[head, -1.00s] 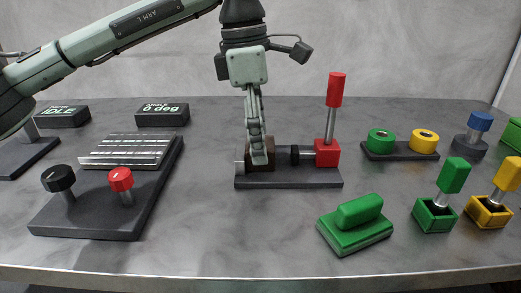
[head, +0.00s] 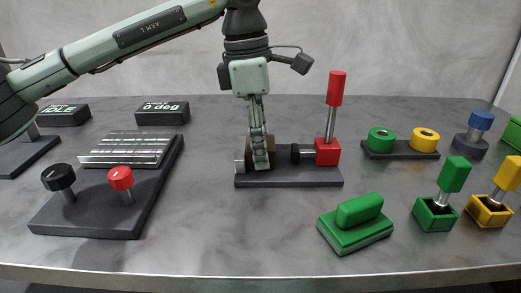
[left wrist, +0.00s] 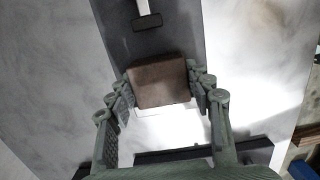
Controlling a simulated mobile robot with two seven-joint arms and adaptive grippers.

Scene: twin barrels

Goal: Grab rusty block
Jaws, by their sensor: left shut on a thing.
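The rusty block (head: 271,151) is a brown block sitting on a dark fixture base (head: 300,178) near the table's middle. In the left wrist view, the block (left wrist: 160,82) shows its top face between the two finger pairs. My left gripper (head: 260,165) points down over the block and is shut on it, its fingers hiding part of it in the head view. The same gripper (left wrist: 162,88) has fingers on both sides of the block in the left wrist view. My right gripper is not in view.
Right of the block are a black clamp tip (head: 296,154) and a red box (head: 327,152) with an upright red-handled lever (head: 335,90). A low metal plate (head: 239,168) stands at its left. A green handle block (head: 357,222) sits front right. A knob panel (head: 95,215) lies left.

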